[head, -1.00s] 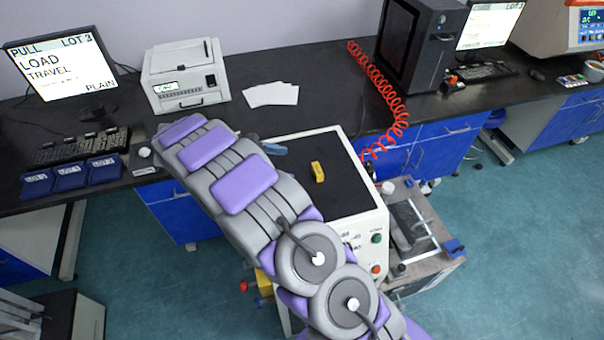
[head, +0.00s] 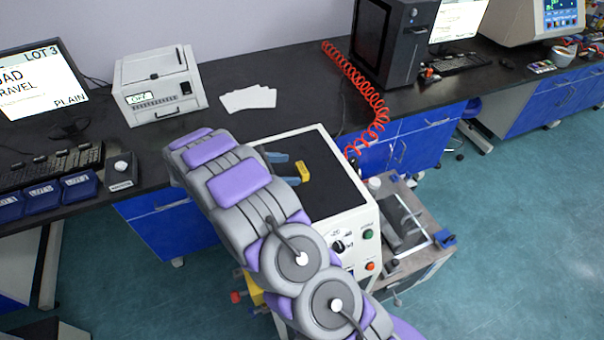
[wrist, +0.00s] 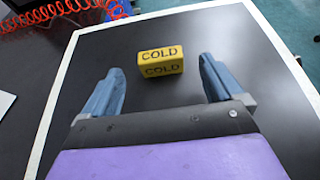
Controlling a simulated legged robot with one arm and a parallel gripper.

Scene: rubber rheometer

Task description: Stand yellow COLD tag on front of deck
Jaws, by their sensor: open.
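The yellow COLD tag (head: 303,171) rests on the black top of the deck (head: 335,188), a white-edged machine top. In the wrist view the tag (wrist: 160,60) shows two faces, each lettered COLD. My gripper (wrist: 160,82) is open, its two blue fingers spread wide left and right of the tag. The tag lies just past the fingertips, roughly centred and apart from both. In the head view my gripper (head: 288,170) is partly hidden behind my arm, with its blue fingers pointing at the tag.
A red coiled hose (head: 358,88) hangs behind the deck. White papers (head: 248,98) and a white printer-like box (head: 158,85) are on the black bench. Knobs and buttons (head: 368,235) are on the machine's front. A small cart (head: 408,225) stands at the right.

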